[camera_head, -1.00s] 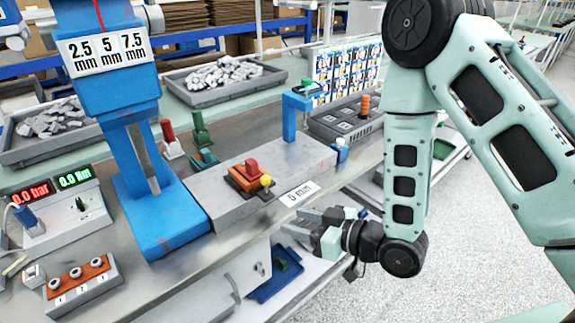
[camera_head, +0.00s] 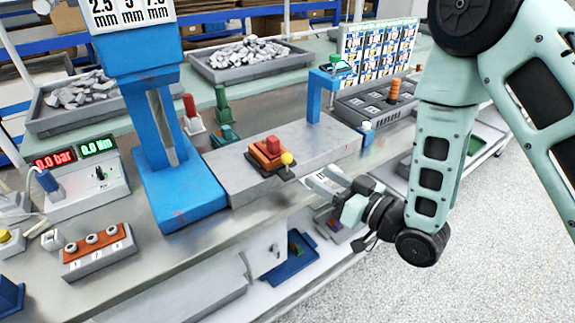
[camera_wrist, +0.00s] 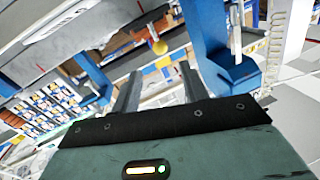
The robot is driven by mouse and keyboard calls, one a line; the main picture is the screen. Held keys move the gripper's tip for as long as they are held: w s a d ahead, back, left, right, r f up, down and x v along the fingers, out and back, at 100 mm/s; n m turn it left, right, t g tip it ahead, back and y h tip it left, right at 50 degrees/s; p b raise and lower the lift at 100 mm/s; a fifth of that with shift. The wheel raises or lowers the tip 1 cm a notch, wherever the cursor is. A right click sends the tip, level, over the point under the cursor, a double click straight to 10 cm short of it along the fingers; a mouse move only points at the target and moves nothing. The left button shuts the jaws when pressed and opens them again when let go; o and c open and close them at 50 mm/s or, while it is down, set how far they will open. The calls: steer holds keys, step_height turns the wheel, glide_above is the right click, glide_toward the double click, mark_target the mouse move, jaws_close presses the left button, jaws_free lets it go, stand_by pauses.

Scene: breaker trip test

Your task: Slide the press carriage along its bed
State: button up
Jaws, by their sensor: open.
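The press carriage (camera_head: 268,153) is a small orange and red block on a dark base, sitting on top of the grey bed (camera_head: 225,172). A yellow ball knob (camera_head: 287,158) sticks out at its front right; the knob also shows in the wrist view (camera_wrist: 160,47), beyond the fingers. The blue press frame (camera_head: 180,190) stands at the bed's left end. My gripper (camera_head: 325,180) is open and empty, in front of the bed's front face, to the right of and lower than the knob. It partly covers the white label on that face. In the wrist view my gripper (camera_wrist: 160,85) has its two fingers apart.
A blue post (camera_head: 318,97) stands at the bed's right end, with a grey box (camera_head: 375,105) behind it. A red and a green lever stand behind the bed. A three-button box (camera_head: 97,250) and a readout unit (camera_head: 75,178) are at left. Open floor lies at right.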

mark_target(291, 161)
steer(key=w+a+b, duration=0.1)
steer(key=b, duration=0.5)
steer(key=shift+w+a+f+b, duration=0.2)
steer(key=shift+f+b, duration=0.2)
steer(key=b, duration=0.3)
steer(key=shift+a, duration=0.15)
steer(key=x, duration=0.6)
steer(key=p+x, duration=0.1)
steer(key=x, duration=0.1)
steer(key=shift+w+a+r, duration=0.25)
steer(key=shift+w+r, duration=0.05)
